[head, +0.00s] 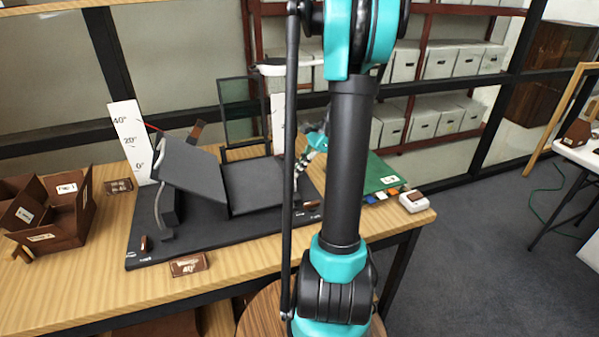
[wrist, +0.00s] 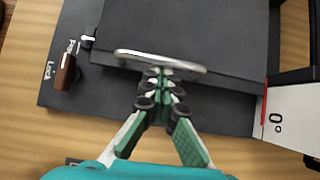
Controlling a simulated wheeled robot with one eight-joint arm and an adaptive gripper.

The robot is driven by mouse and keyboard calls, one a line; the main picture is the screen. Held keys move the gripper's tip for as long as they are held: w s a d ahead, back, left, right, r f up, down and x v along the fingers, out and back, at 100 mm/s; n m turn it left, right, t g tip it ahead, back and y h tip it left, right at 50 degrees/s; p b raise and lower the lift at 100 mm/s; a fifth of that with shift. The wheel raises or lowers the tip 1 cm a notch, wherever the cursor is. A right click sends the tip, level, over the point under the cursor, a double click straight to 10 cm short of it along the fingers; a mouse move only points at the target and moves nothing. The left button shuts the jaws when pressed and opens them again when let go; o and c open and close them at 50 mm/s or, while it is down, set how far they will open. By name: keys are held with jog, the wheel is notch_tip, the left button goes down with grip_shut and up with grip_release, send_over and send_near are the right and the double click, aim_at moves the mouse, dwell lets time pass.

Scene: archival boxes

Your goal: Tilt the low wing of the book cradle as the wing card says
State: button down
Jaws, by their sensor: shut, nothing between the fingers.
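The book cradle has a dark base (head: 150,252). Its left wing (head: 190,170) is tilted up, and its right wing (head: 253,185) lies low and nearly flat. A small brown card (head: 188,265) at the cradle's front reads 40°. A white scale board (head: 128,140) at the left shows 0°, 20° and 40°. My gripper (head: 312,145) is at the cradle's right side, partly behind my arm. In the wrist view my gripper (wrist: 165,78) is shut and empty, its tips at a grey bar handle (wrist: 150,57) on the low wing (wrist: 185,30). I cannot tell whether they touch.
A brown peg (wrist: 66,72) stands beside a "Lock" label. A scale board (wrist: 285,110) marked 0° is near the handle. Brown open boxes (head: 45,215) stand left. A green folder (head: 372,175) and a white device (head: 413,201) lie right. A dark frame stands behind the cradle.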

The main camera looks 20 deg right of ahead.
jog(key=shift+r, duration=0.15)
jog(key=a+r+h, duration=0.6)
jog(key=a+r, duration=0.2)
jog(key=r, duration=0.6)
jog(key=shift+a, duration=0.25)
dwell(0.6)
jog(key=shift+d+f, duration=0.1)
dwell(0.3)
jog(key=d+r, duration=0.3)
jog(key=r, duration=0.6)
dwell(0.3)
